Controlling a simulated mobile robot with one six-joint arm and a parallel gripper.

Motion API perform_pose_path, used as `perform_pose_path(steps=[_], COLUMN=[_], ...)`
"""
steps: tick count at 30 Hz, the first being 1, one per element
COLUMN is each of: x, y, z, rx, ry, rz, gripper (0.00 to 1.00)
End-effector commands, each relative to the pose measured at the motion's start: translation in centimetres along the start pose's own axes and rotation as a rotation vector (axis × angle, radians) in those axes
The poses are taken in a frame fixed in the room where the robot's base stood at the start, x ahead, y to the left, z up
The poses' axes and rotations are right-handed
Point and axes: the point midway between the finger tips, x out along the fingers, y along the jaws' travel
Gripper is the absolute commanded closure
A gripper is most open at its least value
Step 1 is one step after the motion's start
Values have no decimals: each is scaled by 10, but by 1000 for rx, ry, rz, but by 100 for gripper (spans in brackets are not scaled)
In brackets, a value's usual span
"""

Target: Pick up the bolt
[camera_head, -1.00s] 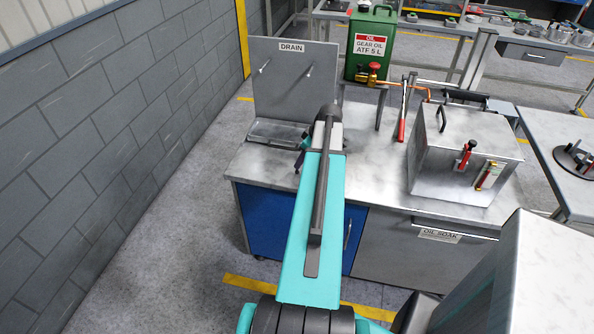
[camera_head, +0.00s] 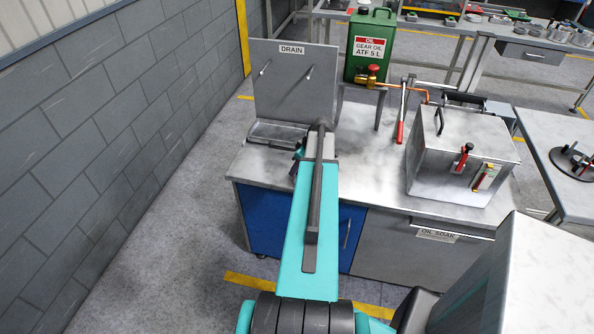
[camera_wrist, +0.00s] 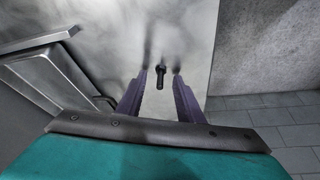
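A small dark bolt (camera_wrist: 160,78) shows in the wrist view on the bright metal bench top (camera_wrist: 190,40). My gripper (camera_wrist: 161,73) is open, with one purple-grey finger on each side of the bolt and a gap on both sides. I cannot tell how high the fingertips are above the bench. In the head view my arm covers this spot, so the bolt is hidden there and my gripper is mostly hidden.
The upright DRAIN panel (camera_head: 290,85) and its tray stand at the bench's back left. A metal box (camera_head: 462,150) with red-handled tools is to the right. A green oil can (camera_head: 370,45) stands behind. Bare floor and a block wall lie left.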

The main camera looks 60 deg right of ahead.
Motion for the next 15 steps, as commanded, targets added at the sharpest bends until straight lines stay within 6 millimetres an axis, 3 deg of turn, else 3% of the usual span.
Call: perform_pose_path(steps=[14, 15], x=[0, 0], y=[0, 0], z=[0, 0], rx=[0, 0], ry=[0, 0], rz=[0, 0], gripper=[67, 70])
